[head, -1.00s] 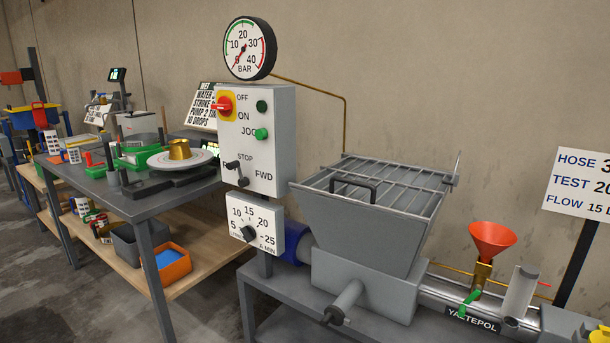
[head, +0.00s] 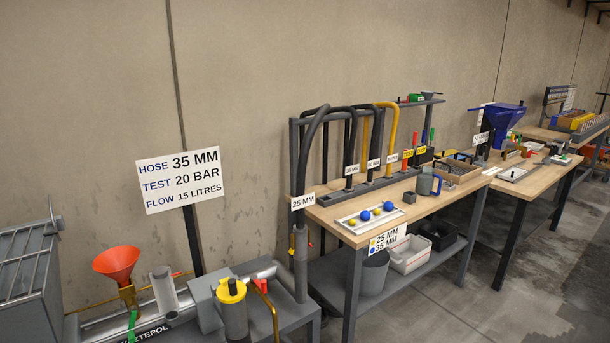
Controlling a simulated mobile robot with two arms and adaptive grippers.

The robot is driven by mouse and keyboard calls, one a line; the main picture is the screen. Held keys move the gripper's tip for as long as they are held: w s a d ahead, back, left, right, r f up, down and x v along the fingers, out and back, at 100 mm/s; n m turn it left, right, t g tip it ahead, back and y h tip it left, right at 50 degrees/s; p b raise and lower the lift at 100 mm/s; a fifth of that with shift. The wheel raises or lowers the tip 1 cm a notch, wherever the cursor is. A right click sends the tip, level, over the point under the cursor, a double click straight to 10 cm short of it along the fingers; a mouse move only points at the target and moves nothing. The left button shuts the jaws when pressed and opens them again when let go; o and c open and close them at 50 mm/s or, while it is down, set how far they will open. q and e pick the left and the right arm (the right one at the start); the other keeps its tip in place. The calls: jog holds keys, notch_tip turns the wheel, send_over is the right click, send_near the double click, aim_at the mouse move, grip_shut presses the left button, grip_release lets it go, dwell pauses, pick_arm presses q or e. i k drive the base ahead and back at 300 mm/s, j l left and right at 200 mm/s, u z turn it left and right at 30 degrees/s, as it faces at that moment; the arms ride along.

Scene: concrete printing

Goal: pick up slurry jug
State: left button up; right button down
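A grey jug (head: 426,184) with a blue handle stands upright on the wooden-topped bench (head: 440,206), right of the middle of the head view. It looks like the slurry jug, though no label on it can be read. Neither of my grippers is in view.
A tray (head: 378,216) with blue and yellow balls lies left of the jug. Hoses hang on a rack (head: 350,120) behind. The pump with an orange funnel (head: 117,263) and a sign (head: 180,180) stand left. Clear concrete floor (head: 450,295) lies in front at right.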

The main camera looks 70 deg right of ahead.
aim_at(426, 175)
jog(key=z, duration=3)
jog(key=k+u, duration=0.2)
jog(key=u, duration=1.7)
jog(key=z, duration=1.85)
jog(key=i+l, duration=0.2)
jog(key=i, duration=0.2)
jog(key=i+l+z, duration=0.15)
jog(key=i, duration=0.25)
jog(key=i+l, duration=0.25)
jog(key=i, duration=0.2)
jog(key=k+z, duration=0.05)
